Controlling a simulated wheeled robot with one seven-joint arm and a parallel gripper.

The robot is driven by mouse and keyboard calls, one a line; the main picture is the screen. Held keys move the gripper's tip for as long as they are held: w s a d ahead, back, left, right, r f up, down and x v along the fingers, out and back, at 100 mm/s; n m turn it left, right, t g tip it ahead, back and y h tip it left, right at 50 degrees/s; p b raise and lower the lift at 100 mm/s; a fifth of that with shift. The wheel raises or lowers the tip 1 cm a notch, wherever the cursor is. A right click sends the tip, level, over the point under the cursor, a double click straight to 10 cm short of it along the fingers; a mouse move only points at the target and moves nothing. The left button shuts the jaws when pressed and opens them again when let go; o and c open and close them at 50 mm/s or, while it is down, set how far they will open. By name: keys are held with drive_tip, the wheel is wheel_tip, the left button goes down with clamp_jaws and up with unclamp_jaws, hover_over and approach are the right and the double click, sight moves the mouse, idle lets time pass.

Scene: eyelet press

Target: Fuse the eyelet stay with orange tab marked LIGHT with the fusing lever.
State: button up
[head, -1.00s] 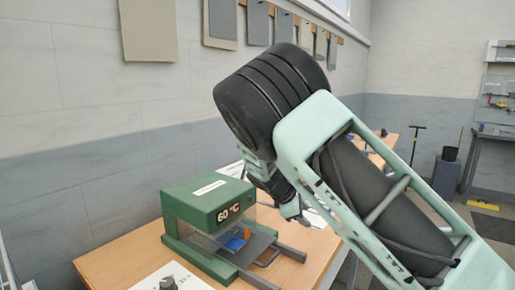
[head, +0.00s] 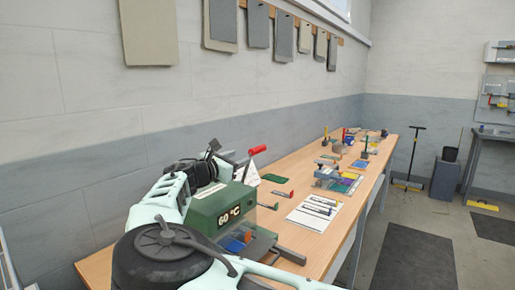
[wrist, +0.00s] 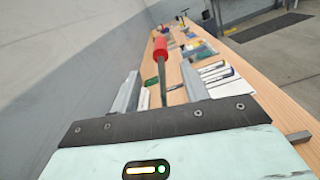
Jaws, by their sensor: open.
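The green press (head: 215,212) with a "60 °C" display stands on the wooden bench. Its fusing lever (head: 250,158) has a red grip and rises behind the housing, tilted to the right. In the wrist view the lever (wrist: 162,82) shows as a grey rod with a red grip at its far end. My gripper (wrist: 160,92) is open, with one finger on each side of the rod; I cannot tell whether they touch it. An orange tab (head: 248,236) and a blue piece (head: 236,244) lie inside the press. The LIGHT marking is not readable. My arm hides the press's left part.
A white sheet with dark strips (head: 314,213) lies on the bench right of the press. Small coloured-end tools (head: 283,194) lie nearby. Several stands and parts fill the far bench. The wall is close on the left.

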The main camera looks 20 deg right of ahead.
sight(258, 150)
drive_tip(key=p+x, duration=0.3)
drive_tip(key=x, duration=0.8)
drive_tip(key=shift+d, duration=0.2)
drive_tip(key=shift+c, duration=0.4)
clamp_jaws()
